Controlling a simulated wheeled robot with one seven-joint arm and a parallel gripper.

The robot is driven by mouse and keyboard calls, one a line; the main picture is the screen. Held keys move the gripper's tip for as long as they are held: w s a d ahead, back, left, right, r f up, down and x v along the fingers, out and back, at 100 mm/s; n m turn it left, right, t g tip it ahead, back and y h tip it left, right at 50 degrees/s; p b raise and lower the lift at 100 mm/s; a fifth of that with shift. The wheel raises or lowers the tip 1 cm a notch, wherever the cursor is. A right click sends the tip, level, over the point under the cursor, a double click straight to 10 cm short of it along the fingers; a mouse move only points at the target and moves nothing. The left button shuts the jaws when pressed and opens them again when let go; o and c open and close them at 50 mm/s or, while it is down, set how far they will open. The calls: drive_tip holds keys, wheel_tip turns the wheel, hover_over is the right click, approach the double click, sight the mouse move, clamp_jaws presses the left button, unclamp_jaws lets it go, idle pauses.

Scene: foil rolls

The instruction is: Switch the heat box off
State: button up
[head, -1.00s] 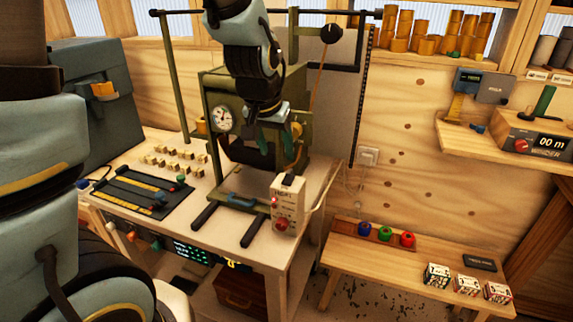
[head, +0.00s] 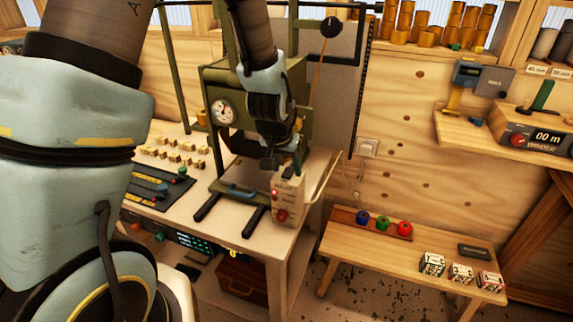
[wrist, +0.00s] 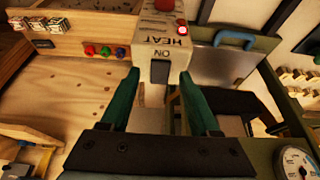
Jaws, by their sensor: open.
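The heat box (head: 289,203) is a cream box at the front right corner of the workbench in the head view. In the wrist view the heat box (wrist: 152,33) shows HEAT and ON lettering, a red knob at the top edge and a small glowing red lamp (wrist: 182,30). A dark switch (wrist: 160,71) sits on its near end, below the ON lettering. My gripper (wrist: 158,76) is open, its two green fingers on either side of the switch end. I cannot tell whether they touch it. In the head view my gripper (head: 284,164) is right above the box's top.
An olive press with a round gauge (head: 223,111) stands close behind and left of the box. A blue handle (head: 240,191) lies left of it. A low bench (head: 400,253) with coloured knobs and small boxes stands to the right.

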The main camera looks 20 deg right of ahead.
drive_tip(key=shift+f, duration=0.25)
drive_tip(key=shift+c, duration=0.4)
clamp_jaws()
